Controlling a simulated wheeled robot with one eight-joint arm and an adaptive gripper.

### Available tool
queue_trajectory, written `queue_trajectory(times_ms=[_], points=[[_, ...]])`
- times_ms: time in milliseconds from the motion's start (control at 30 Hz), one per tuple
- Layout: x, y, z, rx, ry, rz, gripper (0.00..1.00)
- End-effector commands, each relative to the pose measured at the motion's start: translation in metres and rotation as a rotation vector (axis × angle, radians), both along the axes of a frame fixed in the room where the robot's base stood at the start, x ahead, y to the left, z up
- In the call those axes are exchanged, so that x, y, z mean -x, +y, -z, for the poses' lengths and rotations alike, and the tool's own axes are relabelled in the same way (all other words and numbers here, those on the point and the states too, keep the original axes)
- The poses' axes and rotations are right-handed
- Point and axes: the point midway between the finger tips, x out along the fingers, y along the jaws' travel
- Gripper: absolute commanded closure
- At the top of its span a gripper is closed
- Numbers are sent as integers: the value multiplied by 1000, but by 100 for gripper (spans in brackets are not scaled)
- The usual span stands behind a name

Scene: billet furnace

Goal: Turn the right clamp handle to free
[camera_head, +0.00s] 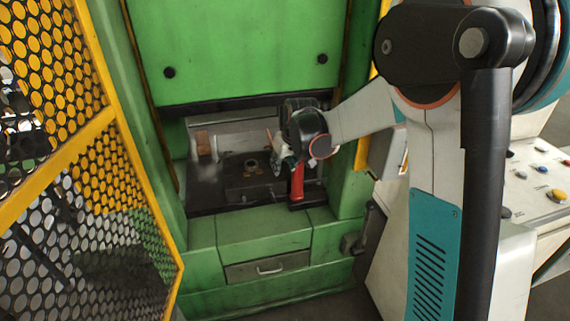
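A red handle (297,182), which I take for the right clamp handle, stands roughly upright at the right side of the green machine's opening. My gripper (279,157) is inside the opening, close to the upper left of the red handle. The wrist covers what lies behind it, including the handle's upper part. I cannot tell whether the gripper touches the handle, or whether its fingers are open or shut.
The green machine (240,60) frames the opening closely on both sides. Inside lies a dark bed (225,190) with a small round fitting (251,165). A yellow-framed mesh guard (120,150) stands at left. A control panel (540,175) with buttons is at right.

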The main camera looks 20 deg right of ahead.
Motion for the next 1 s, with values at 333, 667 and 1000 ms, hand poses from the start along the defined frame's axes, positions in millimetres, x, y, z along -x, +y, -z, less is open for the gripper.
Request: queue_trajectory(times_ms=[333,667,1000], points=[[7,0,-8,0,-4,4,66],[0,-1,-1,-54,6,100,69],[-35,-7,41,-429,95,795,69]])
